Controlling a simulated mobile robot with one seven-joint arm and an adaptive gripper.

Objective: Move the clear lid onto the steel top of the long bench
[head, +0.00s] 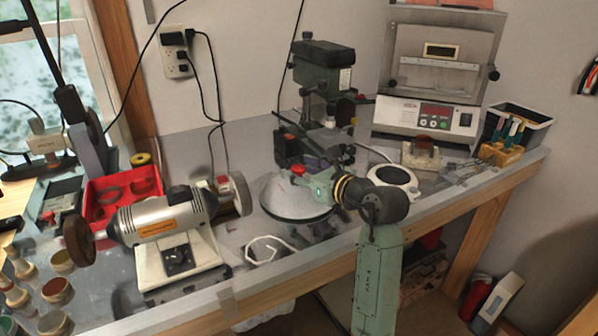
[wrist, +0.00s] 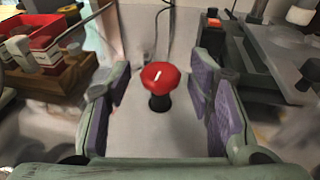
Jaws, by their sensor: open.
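The clear lid (head: 290,200) is a round, pale, domed disc with a dark rim, in the middle of the bench in the head view. Its red knob on a black stem (wrist: 160,77) stands upright between my fingers in the wrist view. My gripper (head: 312,182) reaches in from the right over the lid. Its purple-padded fingers (wrist: 161,100) are open, with a gap on both sides of the knob. What lies directly under the lid is hidden. The steel top (head: 235,262) of the long bench is grey and shows around the lid.
A bench grinder (head: 165,220) and a red tray (head: 118,193) stand left of the lid. A drill press (head: 322,90) stands behind it, a kiln (head: 435,75) at the back right. The bench's front edge is close to my arm.

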